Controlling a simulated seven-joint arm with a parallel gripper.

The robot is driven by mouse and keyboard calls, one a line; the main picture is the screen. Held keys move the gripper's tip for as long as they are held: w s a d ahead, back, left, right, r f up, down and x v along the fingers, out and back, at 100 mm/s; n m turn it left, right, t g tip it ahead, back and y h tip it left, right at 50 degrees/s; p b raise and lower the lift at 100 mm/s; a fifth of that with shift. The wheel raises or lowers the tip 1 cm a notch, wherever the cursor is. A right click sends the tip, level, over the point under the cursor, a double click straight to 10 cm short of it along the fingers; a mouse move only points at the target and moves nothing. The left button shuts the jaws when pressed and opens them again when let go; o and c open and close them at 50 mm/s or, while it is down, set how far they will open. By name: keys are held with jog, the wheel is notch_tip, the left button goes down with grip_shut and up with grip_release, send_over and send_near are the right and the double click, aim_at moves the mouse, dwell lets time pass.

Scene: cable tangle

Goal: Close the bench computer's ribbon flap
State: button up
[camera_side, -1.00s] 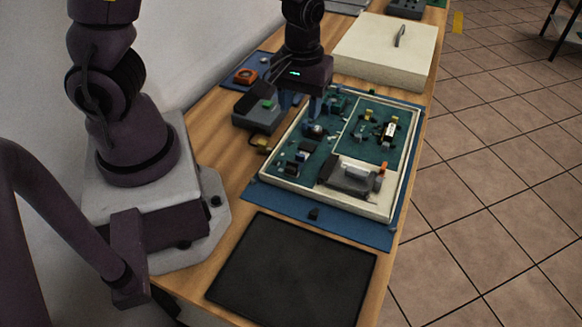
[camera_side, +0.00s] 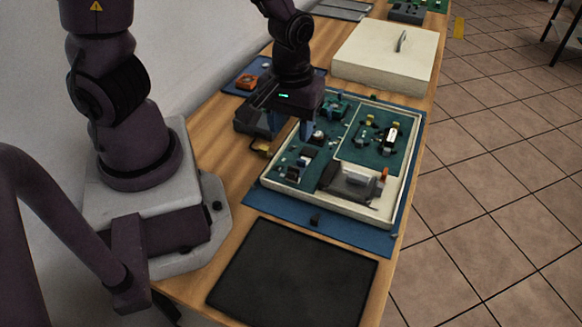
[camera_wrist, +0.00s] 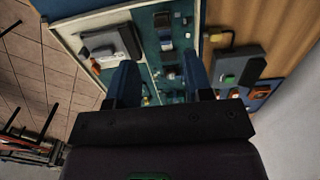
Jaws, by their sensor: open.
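The bench computer is an open, cream-rimmed case (camera_side: 408,172) with green boards inside, lying on a blue mat (camera_side: 350,232). Its small dark and white connectors (camera_side: 301,160) sit along the left board; I cannot tell which one carries the ribbon flap or whether the flap is up. My gripper (camera_side: 292,127) is open, fingers pointing down at the case's left edge. In the wrist view my gripper (camera_wrist: 160,75) shows its two blue fingers apart with nothing visible held, and small dark connectors (camera_wrist: 165,43) on the green board lie beyond the fingertips. The fingers hide part of the board.
A cream lid (camera_side: 385,52) with a handle lies behind the case. A black mat (camera_side: 293,275) in front is clear. An orange part (camera_side: 247,81) is at the back left.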

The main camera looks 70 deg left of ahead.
aim_at(291, 174)
notch_tip(291, 174, down, 11)
jog(key=shift+f, duration=0.15)
dwell(0.4)
jog(key=c, duration=0.8)
